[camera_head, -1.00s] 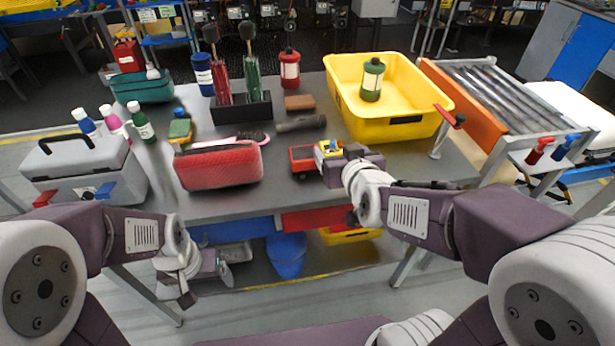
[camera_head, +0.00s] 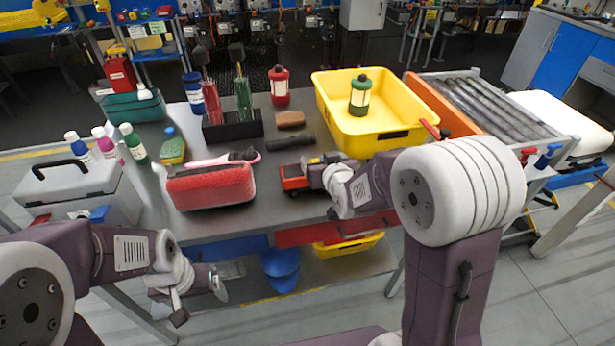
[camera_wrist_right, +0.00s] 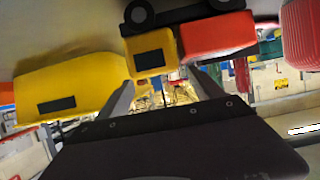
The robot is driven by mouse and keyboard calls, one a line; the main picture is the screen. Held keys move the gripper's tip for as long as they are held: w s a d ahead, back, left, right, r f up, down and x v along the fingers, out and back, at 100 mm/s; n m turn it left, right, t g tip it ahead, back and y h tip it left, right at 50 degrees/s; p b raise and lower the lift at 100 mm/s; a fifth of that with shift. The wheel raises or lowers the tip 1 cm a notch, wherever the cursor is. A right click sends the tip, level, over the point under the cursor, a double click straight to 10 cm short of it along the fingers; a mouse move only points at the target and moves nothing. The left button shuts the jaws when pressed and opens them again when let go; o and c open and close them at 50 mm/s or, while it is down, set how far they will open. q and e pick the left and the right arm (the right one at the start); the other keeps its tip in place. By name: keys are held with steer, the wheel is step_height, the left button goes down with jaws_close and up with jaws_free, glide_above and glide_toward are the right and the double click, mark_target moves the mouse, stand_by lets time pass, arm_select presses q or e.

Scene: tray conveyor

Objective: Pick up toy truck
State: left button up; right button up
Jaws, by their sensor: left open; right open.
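The toy truck (camera_head: 294,180) lies on the table near its front edge. Its red part shows in the head view; my right gripper (camera_head: 318,166) covers much of the rest. In the right wrist view, the truck's yellow block (camera_wrist_right: 151,53), red part and black wheels show at the top. The two fingers of my right gripper (camera_wrist_right: 164,92) are apart and point at the yellow block, with no grip on it visible. My left gripper (camera_head: 200,300) hangs low in front of the table, open and empty.
A yellow tub (camera_head: 385,137) holding a green lantern (camera_head: 359,96) stands right behind the truck. A red case (camera_head: 211,187) lies to its left, a dark flashlight (camera_head: 290,141) behind it. A grey toolbox (camera_head: 70,185) is at far left. A roller conveyor (camera_head: 490,105) is at right.

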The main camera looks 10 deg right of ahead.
steer(key=shift+w, duration=0.15)
steer(key=shift+c, duration=0.9)
jaws_close()
steer(key=shift+r, duration=0.15)
step_height(320, 180, up, 5)
steer(key=shift+d+f+p, duration=0.1)
steer(key=shift+f+p, duration=0.1)
steer(key=shift+p, duration=0.55)
steer(key=s+d+r+p, duration=0.4)
steer(key=s+d+r, duration=0.2)
steer(key=d, duration=0.3)
steer(key=shift+s+d+p, duration=0.3)
steer(key=shift+d, duration=0.05)
